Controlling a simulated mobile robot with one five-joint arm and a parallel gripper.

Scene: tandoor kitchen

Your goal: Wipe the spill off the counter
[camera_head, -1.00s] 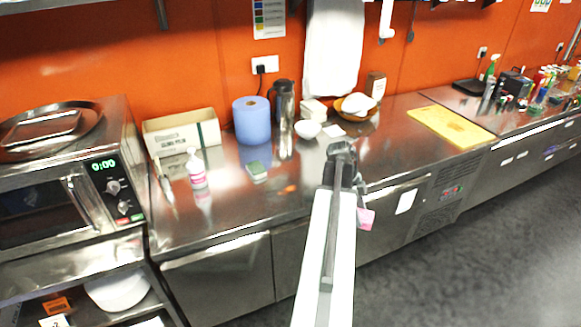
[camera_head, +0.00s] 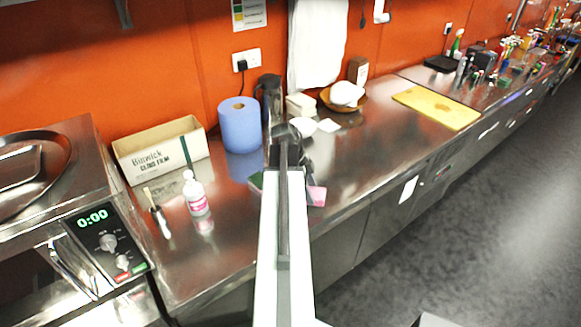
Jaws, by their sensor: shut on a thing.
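My arm reaches forward over the counter (camera_head: 372,155), a shiny steel top. My gripper (camera_head: 309,180) is shut on a pink cloth or sponge (camera_head: 316,197), which hangs below it near the counter's front edge. My arm hides part of the jaws, and I cannot tell whether the pink thing touches the steel. I cannot make out the spill for certain among the reflections. A small green pad (camera_head: 256,181) lies on the counter left of my arm, mostly hidden by it.
A dark flask (camera_head: 270,98), white bowl (camera_head: 303,127) and wooden bowl (camera_head: 327,98) stand behind. A yellow board (camera_head: 437,107) lies right. The counter's middle right is mostly clear.

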